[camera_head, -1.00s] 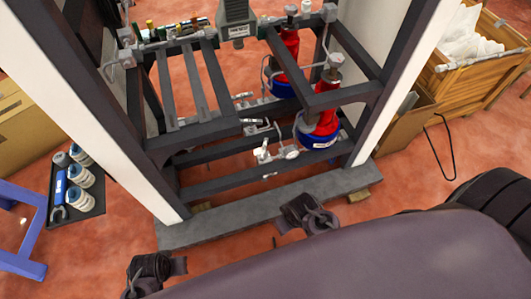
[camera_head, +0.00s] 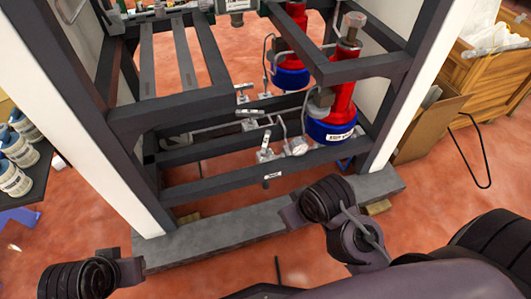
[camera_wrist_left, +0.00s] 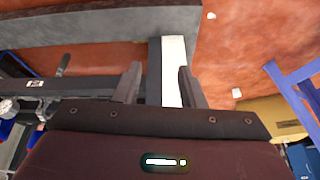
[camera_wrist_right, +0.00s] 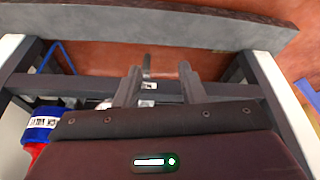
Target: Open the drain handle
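Small silver valves with lever handles sit low in the dark frame. The nearest lever (camera_head: 265,142) stands behind the front lower bar, beside a gauge (camera_head: 297,146). A white label (camera_head: 272,175) is on that bar, too small to read, so I cannot tell for sure which is the drain handle. The right wrist view shows a dark lever (camera_wrist_right: 147,65) near the label, between the fingertips in the picture. My right gripper (camera_wrist_right: 157,74) is open and empty. My left gripper (camera_wrist_left: 157,74) is open and empty, facing a white post (camera_wrist_left: 174,60). Neither gripper touches anything visible.
Red and blue cylinders (camera_head: 340,105) stand right of the valves. A wooden crate (camera_head: 490,75) is at right. White jars (camera_head: 15,180) are on a tray at left.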

